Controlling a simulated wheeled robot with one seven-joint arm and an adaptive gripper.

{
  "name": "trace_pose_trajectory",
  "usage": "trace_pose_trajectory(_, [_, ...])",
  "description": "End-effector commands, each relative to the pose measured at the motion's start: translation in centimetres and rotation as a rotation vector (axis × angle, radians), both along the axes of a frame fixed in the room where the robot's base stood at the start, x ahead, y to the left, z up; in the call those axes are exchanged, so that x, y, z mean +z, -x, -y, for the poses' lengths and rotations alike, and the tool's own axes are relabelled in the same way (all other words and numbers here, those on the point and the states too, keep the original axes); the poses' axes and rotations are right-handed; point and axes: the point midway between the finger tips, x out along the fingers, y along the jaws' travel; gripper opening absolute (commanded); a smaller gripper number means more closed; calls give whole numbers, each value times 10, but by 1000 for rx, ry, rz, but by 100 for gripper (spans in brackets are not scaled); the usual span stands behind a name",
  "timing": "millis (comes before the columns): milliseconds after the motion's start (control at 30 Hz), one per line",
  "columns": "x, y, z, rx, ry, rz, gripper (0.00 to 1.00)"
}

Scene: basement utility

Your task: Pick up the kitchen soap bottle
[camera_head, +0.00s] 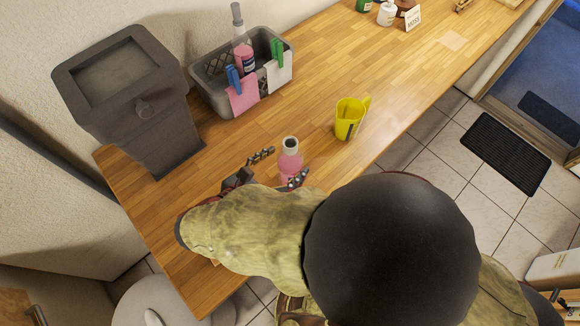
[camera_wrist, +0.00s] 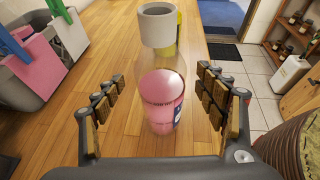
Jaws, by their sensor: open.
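A clear bottle of pink liquid with a grey-white cap (camera_head: 289,163) stands upright on the wooden counter, and it also shows in the wrist view (camera_wrist: 163,98). My gripper (camera_head: 284,167) is open around it, one finger on each side. In the wrist view, my gripper (camera_wrist: 157,98) shows gaps between both fingers and the bottle. The bottle's lower part is partly hidden by a finger in the head view. A second pink bottle with a grey pump-like top (camera_head: 243,52) stands in the grey basket. I cannot read which bottle is kitchen soap.
The grey basket (camera_head: 212,93) has pink and white cloths clipped to it. A yellow cup (camera_head: 349,119) stands right of the near bottle. A dark grey bin (camera_head: 154,130) stands at the left. Small bottles and a sign (camera_head: 413,18) are far back. Mid-counter is clear.

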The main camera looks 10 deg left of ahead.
Motion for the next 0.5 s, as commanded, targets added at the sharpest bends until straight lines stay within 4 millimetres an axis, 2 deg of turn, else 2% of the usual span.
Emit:
trace_pose_trajectory(200, [-10,-17,13,-2,-1,-1,72])
trace_pose_trajectory(433, [-10,-18,13,-1,-1,-1,72])
trace_pose_trajectory(500, [-10,-18,13,-1,-1,-1,69])
